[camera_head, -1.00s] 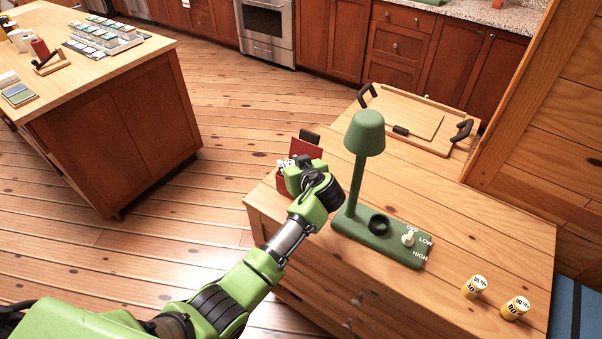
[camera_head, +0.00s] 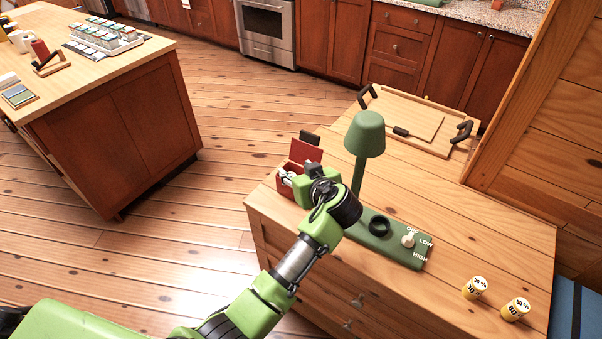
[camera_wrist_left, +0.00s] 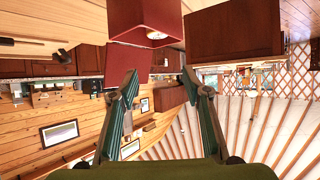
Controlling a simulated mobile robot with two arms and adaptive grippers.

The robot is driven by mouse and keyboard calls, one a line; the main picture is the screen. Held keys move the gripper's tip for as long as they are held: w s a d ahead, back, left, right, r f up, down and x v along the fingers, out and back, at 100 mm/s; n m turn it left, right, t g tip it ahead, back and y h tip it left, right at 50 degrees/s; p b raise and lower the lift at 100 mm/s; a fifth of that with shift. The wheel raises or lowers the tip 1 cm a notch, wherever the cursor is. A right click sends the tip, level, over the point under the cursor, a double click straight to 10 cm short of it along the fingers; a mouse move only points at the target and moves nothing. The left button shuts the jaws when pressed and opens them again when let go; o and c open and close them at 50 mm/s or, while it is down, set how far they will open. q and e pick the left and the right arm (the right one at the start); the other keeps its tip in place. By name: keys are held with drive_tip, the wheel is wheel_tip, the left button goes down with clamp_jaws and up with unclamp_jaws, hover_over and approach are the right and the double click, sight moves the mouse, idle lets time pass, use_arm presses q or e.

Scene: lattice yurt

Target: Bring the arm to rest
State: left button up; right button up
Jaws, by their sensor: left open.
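My left arm comes in from the bottom left in the head view, and its gripper (camera_head: 316,184) is above the left edge of the wooden dresser (camera_head: 480,245). It is between the red box and the green lamp (camera_head: 365,135) in the picture. In the left wrist view the gripper (camera_wrist_left: 158,76) has its two fingers apart with nothing between them. The red box (camera_head: 306,150) stands open at the dresser's left edge, partly hidden by the gripper. The wrist picture is upside down, and the red box (camera_wrist_left: 146,18) shows beyond the fingertips there. My right gripper is not in view.
The lamp's base carries a black ring (camera_head: 379,225) and a switch knob (camera_head: 408,240). Two yellow cylinders (camera_head: 474,287) (camera_head: 515,308) stand at the dresser's front right. A wooden tray (camera_head: 455,104) lies behind. An island (camera_head: 120,130) stands left, with open floor between.

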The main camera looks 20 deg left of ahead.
use_arm(q)
drive_tip(key=shift+s+d+r, duration=0.15)
drive_tip(key=shift+s+r, duration=0.05)
drive_tip(key=shift+s, duration=0.05)
drive_tip(key=shift+f, duration=0.1)
